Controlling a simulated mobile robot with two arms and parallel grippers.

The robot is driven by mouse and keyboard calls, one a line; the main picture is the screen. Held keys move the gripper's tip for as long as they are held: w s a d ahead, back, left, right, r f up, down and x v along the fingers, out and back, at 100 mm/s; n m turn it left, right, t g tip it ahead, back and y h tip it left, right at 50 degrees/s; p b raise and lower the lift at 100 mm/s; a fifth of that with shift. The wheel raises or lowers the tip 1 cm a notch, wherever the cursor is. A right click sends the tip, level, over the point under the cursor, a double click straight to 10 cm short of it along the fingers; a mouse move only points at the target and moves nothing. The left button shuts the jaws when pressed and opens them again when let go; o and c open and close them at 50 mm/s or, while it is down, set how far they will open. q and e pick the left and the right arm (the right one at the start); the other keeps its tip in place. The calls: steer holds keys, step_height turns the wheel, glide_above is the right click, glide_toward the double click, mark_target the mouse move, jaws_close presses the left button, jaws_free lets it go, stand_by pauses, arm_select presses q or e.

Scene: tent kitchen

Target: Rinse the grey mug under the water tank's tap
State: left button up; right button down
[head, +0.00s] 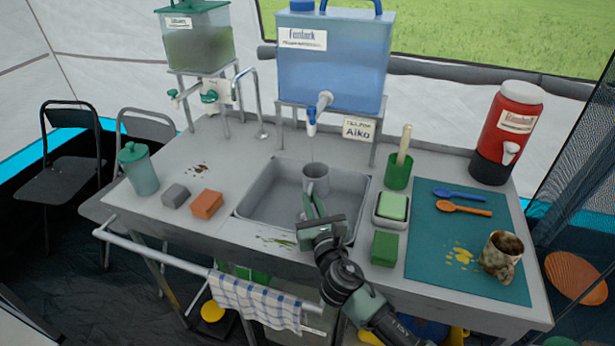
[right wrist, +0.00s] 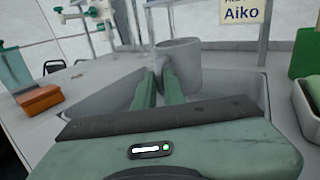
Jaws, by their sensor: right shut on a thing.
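The grey mug (head: 317,179) is upright in the head view, over the sink basin (head: 270,197). My right gripper (head: 314,205) is shut on it from the near side. The right wrist view also shows the mug (right wrist: 182,62) at the tips of my right gripper (right wrist: 160,85). The blue water tank (head: 334,70) stands on a frame behind the sink. Its tap (head: 318,108) is above the mug, with a gap between them. A faint thin streak shows below the tap; I cannot tell surely whether it is running water. The mug's inside is hidden. My left gripper is out of view.
A green tank (head: 197,48) with taps and a metal spout (head: 250,100) stand at the back left. A sponge (head: 393,206) in a dish and a brush holder (head: 398,172) flank the sink's right. A stained mug (head: 500,256) sits on the teal mat (head: 430,225).

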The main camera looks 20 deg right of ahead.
steer(key=shift+s+p, duration=0.45)
steer(key=shift+s, duration=1.8)
steer(key=shift+r, duration=0.1)
steer(key=shift+s+r+p, duration=1)
steer(key=shift+s+p, duration=0.2)
steer(key=shift+s, duration=0.05)
steer(key=shift+s+r+p, duration=0.95)
steer(key=shift+s+p, duration=0.25)
